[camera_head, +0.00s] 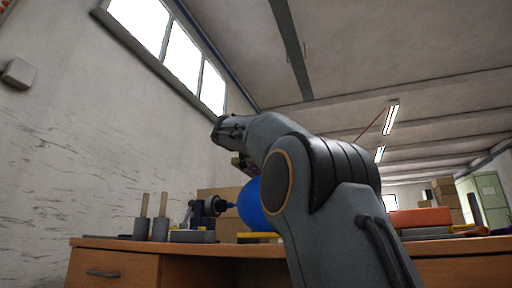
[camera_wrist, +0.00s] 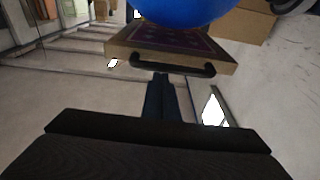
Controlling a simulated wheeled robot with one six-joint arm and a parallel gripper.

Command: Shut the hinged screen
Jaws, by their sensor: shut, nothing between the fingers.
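The hinged screen (camera_wrist: 185,45) shows in the wrist view as a wooden frame around a dark purple, patterned panel, with a black bar handle (camera_wrist: 172,67) along its near edge. It is raised beside the blue balloon (camera_wrist: 185,10). My gripper (camera_wrist: 160,80) is shut and empty, with its fingertips close to the middle of the handle; I cannot tell whether they touch it. In the head view the balloon (camera_head: 250,205) sits above the workbench, partly behind my arm. A small part of the screen (camera_head: 247,166) shows there, and my fingers are hidden.
The wooden workbench (camera_head: 120,246) carries two grey cups (camera_head: 150,229) with wooden sticks, a dark nozzle device (camera_head: 205,208) at the balloon, and cardboard boxes (camera_head: 228,196). A red-orange block (camera_head: 420,217) lies at the right.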

